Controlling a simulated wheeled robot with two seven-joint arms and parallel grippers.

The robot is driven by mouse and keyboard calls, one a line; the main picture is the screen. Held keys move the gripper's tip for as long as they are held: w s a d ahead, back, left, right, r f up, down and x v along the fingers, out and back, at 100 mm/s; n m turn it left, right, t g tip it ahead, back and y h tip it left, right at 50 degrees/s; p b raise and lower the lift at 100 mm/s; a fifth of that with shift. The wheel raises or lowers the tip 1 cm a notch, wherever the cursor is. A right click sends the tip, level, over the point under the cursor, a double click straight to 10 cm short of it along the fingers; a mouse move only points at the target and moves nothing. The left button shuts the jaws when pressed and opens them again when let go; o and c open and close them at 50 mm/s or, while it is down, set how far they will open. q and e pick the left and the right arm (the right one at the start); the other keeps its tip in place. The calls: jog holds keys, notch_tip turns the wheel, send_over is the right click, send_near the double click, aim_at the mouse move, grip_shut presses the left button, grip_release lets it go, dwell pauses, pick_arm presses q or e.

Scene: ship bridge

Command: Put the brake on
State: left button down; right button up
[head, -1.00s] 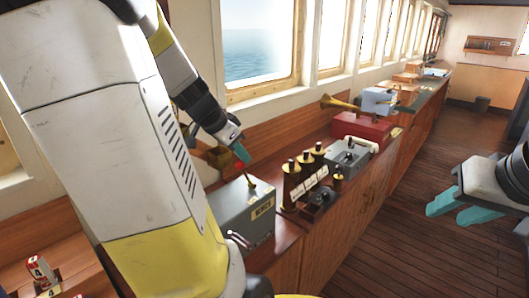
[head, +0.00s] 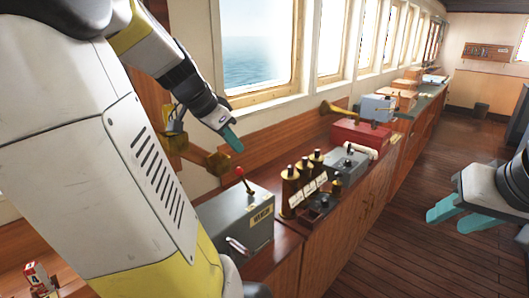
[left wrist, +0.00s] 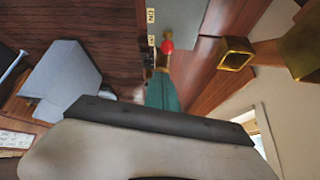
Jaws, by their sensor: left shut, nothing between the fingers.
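A grey metal box (head: 222,220) stands on the near end of the wooden console in the head view, with a yellow label too small to read. A lever with a red knob (head: 240,172) rises from its top and leans to the upper left. My left gripper (head: 232,138) is shut and empty, above the knob and apart from it. In the left wrist view the red knob (left wrist: 167,46) shows just beyond the teal fingertips (left wrist: 162,92), near small labels on the box. My right gripper (head: 457,212) is open and empty over the floor at right.
Brass levers (head: 290,190), a second grey box (head: 345,165) and a red box (head: 360,133) with a brass horn line the console. A brass bracket (head: 205,158) on the window wall is close to my left gripper. The floor at right is clear.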

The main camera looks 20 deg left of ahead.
pick_arm(q)
jog(key=shift+s+a+r, duration=0.3)
jog(key=shift+s+r, duration=0.25)
jog(key=shift+s, duration=0.1)
jog(key=shift+s+a+r, duration=0.25)
jog(key=shift+s+r, duration=0.3)
jog(key=shift+s, duration=0.05)
jog(key=s+d+f+n, duration=0.1)
jog(key=s+d, duration=0.3)
jog(key=d, duration=0.5)
jog(key=s+d+f+n, duration=0.2)
jog(key=s+d+n, duration=0.1)
jog(key=d, duration=0.7)
jog(key=shift+s+d+f+n+y, duration=0.2)
jog(key=shift+s+n+y, duration=0.15)
jog(key=shift+n, duration=0.25)
